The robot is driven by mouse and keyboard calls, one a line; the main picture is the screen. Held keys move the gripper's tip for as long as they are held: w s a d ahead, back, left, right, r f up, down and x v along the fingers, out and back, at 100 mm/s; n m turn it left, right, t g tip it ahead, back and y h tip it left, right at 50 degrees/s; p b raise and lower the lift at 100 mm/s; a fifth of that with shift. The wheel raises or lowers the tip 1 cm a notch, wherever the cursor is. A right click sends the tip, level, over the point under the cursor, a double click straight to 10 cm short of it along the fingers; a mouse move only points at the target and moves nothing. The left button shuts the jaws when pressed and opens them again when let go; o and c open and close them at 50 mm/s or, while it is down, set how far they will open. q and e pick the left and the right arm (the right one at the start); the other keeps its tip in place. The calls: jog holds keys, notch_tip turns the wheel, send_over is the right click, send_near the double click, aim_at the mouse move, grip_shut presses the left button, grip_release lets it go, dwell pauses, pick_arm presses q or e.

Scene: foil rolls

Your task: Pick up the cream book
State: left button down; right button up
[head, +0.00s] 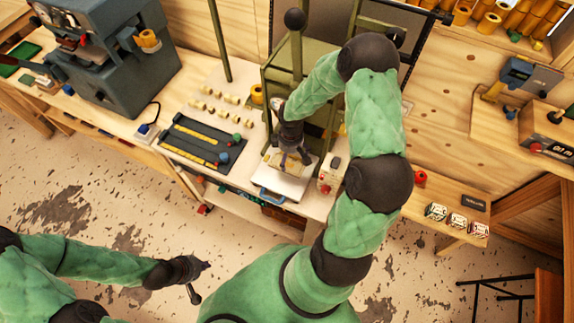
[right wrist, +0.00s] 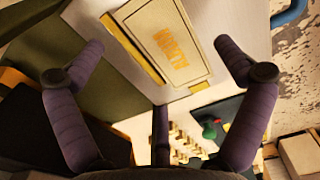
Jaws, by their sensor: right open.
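The cream book (right wrist: 168,38) has yellow lettering on its cover and a yellow edge. It lies on a white surface in the right wrist view. In the head view, a small part of the cream book (head: 272,157) shows on the white plate of the green frame, partly hidden by my right gripper (head: 293,160). My right gripper (right wrist: 160,48) is open and empty, with its fingers spread on either side of the book in the right wrist view. I cannot tell whether they touch it. My left gripper (head: 203,282) is open and empty over the floor at lower left.
The green press-like frame (head: 270,88) stands close around my right gripper. A dark tray (head: 202,140) with yellow strips lies to its left, near several small cream pieces (head: 222,95). A blue handle (head: 268,196) sticks out in front. A large grey machine (head: 125,60) stands at left.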

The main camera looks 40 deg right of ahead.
aim_at(290, 162)
notch_tip(290, 162, down, 4)
jog(key=shift+r, duration=0.15)
jog(key=shift+r, duration=0.1)
jog(key=c, duration=1.2)
